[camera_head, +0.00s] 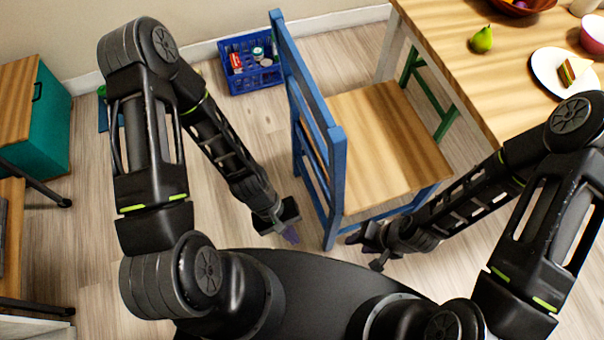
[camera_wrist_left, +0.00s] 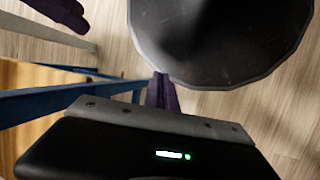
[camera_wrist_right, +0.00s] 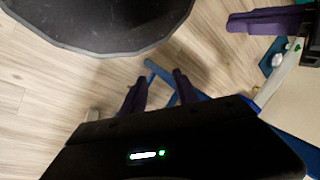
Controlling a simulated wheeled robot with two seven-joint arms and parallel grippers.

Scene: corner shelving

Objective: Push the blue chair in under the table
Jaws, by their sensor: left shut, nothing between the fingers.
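The blue chair (camera_head: 333,150) stands upright with a wooden seat (camera_head: 385,140), its backrest on the left and its seat toward the wooden table (camera_head: 450,55). The seat's far right side lies close to the table edge. My left gripper (camera_head: 289,234) is shut and empty, low at the left of the chair's backrest; blue chair bars (camera_wrist_left: 70,100) show beside it in the left wrist view. My right gripper (camera_head: 362,245) is low near the chair's front-facing side, with its fingers apart (camera_wrist_right: 158,90). A blue chair part (camera_wrist_right: 160,72) shows beyond them; I cannot tell whether either gripper touches the chair.
A blue crate (camera_head: 252,65) with small items stands by the wall behind the chair. A teal cabinet (camera_head: 50,115) is at the left. On the table are a pear (camera_head: 482,39) and a plate (camera_head: 548,66) with a sandwich. Green legs (camera_head: 430,85) show beyond the seat.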

